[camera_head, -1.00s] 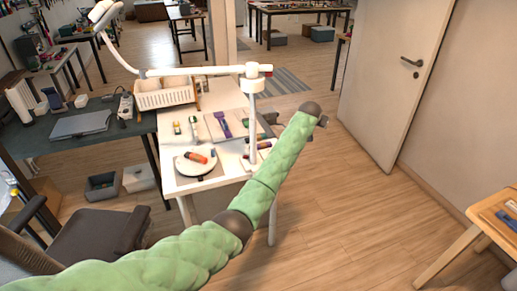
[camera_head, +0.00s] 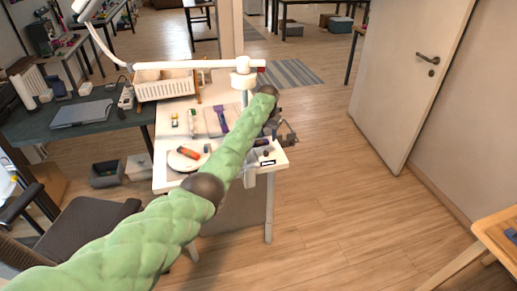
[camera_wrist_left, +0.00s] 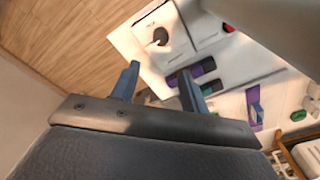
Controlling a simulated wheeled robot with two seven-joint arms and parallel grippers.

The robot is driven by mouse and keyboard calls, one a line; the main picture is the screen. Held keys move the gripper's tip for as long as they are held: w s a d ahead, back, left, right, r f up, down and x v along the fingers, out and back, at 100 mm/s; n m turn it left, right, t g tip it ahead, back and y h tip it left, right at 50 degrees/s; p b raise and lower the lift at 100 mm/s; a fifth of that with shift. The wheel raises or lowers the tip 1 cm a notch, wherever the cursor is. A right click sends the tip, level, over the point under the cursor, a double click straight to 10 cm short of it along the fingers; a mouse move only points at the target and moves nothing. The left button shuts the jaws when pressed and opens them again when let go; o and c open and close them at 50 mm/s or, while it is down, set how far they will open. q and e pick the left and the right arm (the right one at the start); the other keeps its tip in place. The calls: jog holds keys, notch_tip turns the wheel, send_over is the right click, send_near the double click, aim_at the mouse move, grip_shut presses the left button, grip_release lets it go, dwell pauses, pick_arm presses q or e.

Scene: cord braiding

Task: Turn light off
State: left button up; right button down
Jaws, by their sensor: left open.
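A white jointed lamp (camera_head: 190,64) stands on the white table, its long arm reaching left to a lamp head (camera_head: 88,8) at the top left. I cannot tell whether it is lit. In the left wrist view a white plate with a round dark knob (camera_wrist_left: 160,37) lies on the white surface beyond my fingers; I cannot tell whether it is the lamp's switch. My left gripper (camera_head: 287,134) is at the table's right edge, partly hidden by its arm. In the wrist view the left gripper (camera_wrist_left: 157,73) is open and empty, apart from the knob. My right gripper is out of view.
The white table (camera_head: 165,182) holds a white basket (camera_head: 165,85), a round white plate (camera_head: 184,164) and a purple tool (camera_head: 222,118). A dark desk (camera_head: 60,132) stands at left, a chair (camera_head: 85,232) in front. Floor (camera_head: 340,190) to the right is clear.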

aim_at(266, 151)
pick_arm(q)
jog(key=shift+s+a+r+g, duration=0.1)
jog(key=shift+s+a+g, duration=0.15)
jog(key=shift+s, duration=0.55)
jog(key=shift+f, duration=0.35)
notch_tip(266, 151, down, 2)
jog(key=shift+f+p, duration=0.1)
jog(key=shift+p, duration=0.5)
notch_tip(266, 151, down, 4)
jog(key=shift+r, duration=0.25)
jog(key=shift+f+p, duration=0.35)
jog(key=shift+f, duration=0.4)
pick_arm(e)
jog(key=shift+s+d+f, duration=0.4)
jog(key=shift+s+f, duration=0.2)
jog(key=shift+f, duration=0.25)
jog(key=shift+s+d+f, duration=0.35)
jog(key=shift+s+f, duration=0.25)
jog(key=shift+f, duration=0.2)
pick_arm(q)
grip_shut()
